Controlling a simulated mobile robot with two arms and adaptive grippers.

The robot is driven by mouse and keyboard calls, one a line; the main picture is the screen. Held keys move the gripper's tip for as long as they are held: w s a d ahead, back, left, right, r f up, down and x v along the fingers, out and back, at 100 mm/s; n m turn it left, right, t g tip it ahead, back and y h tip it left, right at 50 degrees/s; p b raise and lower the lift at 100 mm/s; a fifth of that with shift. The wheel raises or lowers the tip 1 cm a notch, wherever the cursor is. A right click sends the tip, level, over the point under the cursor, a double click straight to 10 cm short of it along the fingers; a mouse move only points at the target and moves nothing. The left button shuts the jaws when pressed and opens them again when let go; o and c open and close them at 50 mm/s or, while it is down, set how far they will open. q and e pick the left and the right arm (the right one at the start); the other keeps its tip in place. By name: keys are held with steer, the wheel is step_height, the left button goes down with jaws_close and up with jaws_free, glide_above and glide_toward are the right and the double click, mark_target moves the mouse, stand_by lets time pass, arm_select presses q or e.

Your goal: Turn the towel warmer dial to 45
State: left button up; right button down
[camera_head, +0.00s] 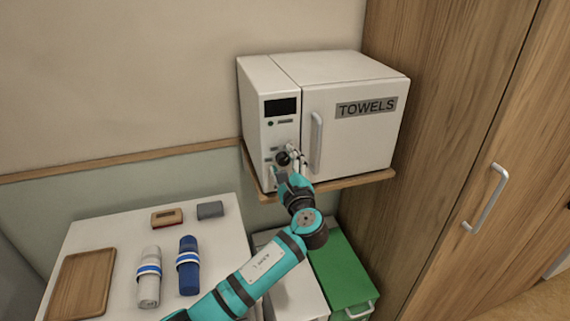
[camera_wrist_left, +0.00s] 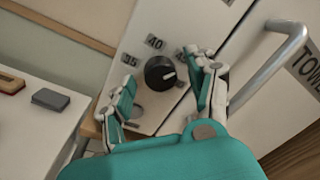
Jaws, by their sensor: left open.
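The white towel warmer (camera_head: 355,125) stands on a wooden shelf against the wall, its door labelled TOWELS. Its black round dial (camera_wrist_left: 157,72) shows in the left wrist view with a white pointer mark towards the picture's right. Labels 35 and 40 are readable at its left and top. A further label at its upper right is partly hidden by a finger, and I cannot read it. In the head view the dial (camera_head: 283,158) is partly covered by my left gripper (camera_head: 290,163). That gripper is open, one finger on each side of the dial; contact is not clear.
The door handle (camera_head: 316,143) stands out just right of the dial. Below left, a white table (camera_head: 95,228) holds a wooden tray (camera_head: 82,283), a white bottle (camera_head: 149,277), a blue bottle (camera_head: 188,266) and two small blocks. A wooden cabinet (camera_head: 455,150) stands at right.

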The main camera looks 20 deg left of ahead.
arm_select(q)
steer(key=v, duration=1.1)
steer(key=shift+s+d, duration=0.2)
steer(key=shift+s, duration=0.15)
steer(key=s+a+f+n+g+h+b, duration=0.1)
steer(key=s+f+g+h+b, duration=0.15)
steer(key=f, duration=1.65)
steer(key=s+a+f+n+g+h+b, duration=0.1)
steer(key=f+g+h+b, duration=0.2)
steer(key=f, duration=1.5)
steer(key=s+a+f+n+g+h+b, duration=0.1)
steer(key=s+f+n+g+b, duration=0.1)
steer(key=s+f, duration=0.7)
steer(key=s+a+f+n+g+h+b, duration=0.1)
steer(key=s+f+n+g, duration=0.3)
steer(key=f, duration=0.9)
steer(key=s+a+f+n+g+b, duration=0.1)
steer(key=s+a+f+n+b, duration=0.1)
steer(key=s+f, duration=0.4)
steer(key=s+a+f+n+g+h+b, duration=0.1)
steer(key=s+f+n, duration=0.3)
steer(key=s, duration=1.2)
steer(key=s+a+f+n+g+h+b, duration=0.1)
steer(key=s+a+f+n+b, duration=0.1)
steer(key=s+f, duration=0.7)
steer(key=s+a+n, duration=0.1)
steer(key=s+n, duration=0.1)
steer(key=s, duration=0.1)
steer(key=shift+b, duration=0.3)
